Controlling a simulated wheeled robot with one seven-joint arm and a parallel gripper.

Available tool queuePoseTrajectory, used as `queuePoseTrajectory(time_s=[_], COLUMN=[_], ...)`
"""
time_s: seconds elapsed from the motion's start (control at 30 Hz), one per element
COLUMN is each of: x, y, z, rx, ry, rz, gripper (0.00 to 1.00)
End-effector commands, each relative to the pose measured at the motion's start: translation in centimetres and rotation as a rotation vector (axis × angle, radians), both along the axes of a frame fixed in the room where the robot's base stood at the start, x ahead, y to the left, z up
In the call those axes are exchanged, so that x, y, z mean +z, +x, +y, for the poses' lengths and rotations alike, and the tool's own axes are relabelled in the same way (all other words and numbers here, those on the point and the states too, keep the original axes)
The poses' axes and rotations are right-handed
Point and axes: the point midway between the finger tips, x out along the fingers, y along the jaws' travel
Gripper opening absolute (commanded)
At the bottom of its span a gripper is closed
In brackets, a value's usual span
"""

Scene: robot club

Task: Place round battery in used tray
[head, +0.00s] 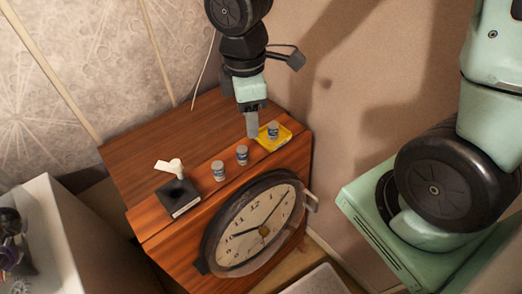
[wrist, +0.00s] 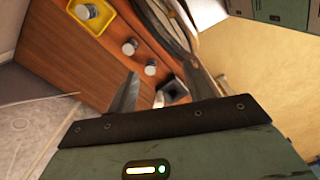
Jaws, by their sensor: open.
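A yellow tray (head: 284,140) sits on top of the wooden clock case, near its right end. One round grey battery (head: 272,131) stands upright in it. Two similar batteries, one nearer the tray (head: 242,155) and one farther left (head: 218,171), stand on the wood. My gripper (head: 252,133) points down just left of the tray, above the wood. In the wrist view the gripper (wrist: 161,72) has its fingers spread with nothing held between them. The tray (wrist: 108,19) and its battery (wrist: 86,11) show there at upper left, apart from the fingers.
A black box (head: 178,197) with a white piece on top stands at the left of the case top. A round clock face (head: 258,225) fills the case front. A beige wall (head: 365,75) rises behind. The rear left of the case top is clear.

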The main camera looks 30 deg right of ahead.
Motion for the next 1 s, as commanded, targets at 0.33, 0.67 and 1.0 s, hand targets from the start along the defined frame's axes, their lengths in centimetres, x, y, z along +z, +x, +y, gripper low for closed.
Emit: queuePoseTrajectory(time_s=[0.33, 0.67, 1.0], x=[3.5, 3.7, 2.5], y=[-12.2, -13.4, -13.3], z=[5.0, 5.2, 5.2], rx=[-0.527, -0.593, -0.591], ry=[0.062, 0.072, 0.07], rz=[-0.006, 0.002, 0.001], gripper=[0.51, 0.51, 0.51])
